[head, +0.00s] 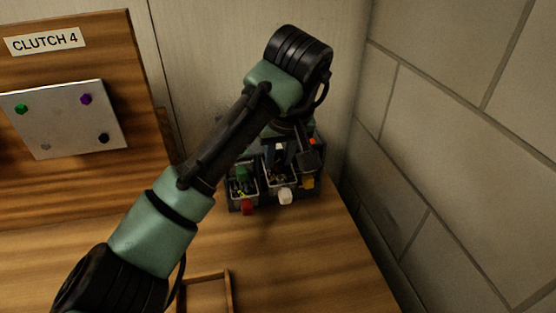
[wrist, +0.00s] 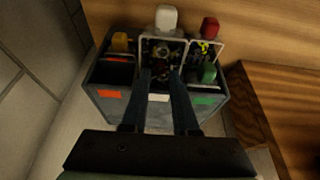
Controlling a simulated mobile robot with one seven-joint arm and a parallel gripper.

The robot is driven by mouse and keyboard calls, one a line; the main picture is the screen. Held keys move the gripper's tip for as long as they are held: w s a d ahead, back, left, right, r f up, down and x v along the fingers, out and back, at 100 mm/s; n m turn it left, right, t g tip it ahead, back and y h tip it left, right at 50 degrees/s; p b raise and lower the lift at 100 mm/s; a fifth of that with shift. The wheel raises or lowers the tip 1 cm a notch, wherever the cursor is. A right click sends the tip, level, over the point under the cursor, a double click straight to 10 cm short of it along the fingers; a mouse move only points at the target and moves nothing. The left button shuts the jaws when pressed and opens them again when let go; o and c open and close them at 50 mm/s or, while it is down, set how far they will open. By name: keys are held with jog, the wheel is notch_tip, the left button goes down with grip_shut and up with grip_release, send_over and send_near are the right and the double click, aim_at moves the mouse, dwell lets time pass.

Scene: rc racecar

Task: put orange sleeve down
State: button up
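My gripper (wrist: 160,74) points down over the middle compartment of a grey sorting box (wrist: 130,112). Its two dark fingers are apart, with no sleeve visible between them. An orange-yellow piece (wrist: 120,42) stands at the box's left compartment in the wrist view; it also shows in the head view (head: 307,182) at the front right of the box. I cannot tell whether this is the orange sleeve. An orange patch (wrist: 109,94) marks the box's near wall. Small dark and metallic parts lie in the middle compartment (wrist: 163,54), partly hidden by the fingers.
A white piece (wrist: 166,18), a red piece (wrist: 210,27) and a green piece (wrist: 209,73) stand around the compartments. A wooden board with a metal plate (head: 62,120) stands left. A tiled wall (head: 450,130) is close on the right. A wooden tray (head: 229,290) lies in front.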

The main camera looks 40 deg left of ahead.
jog(key=p+v, duration=0.2)
jog(key=v, duration=0.8)
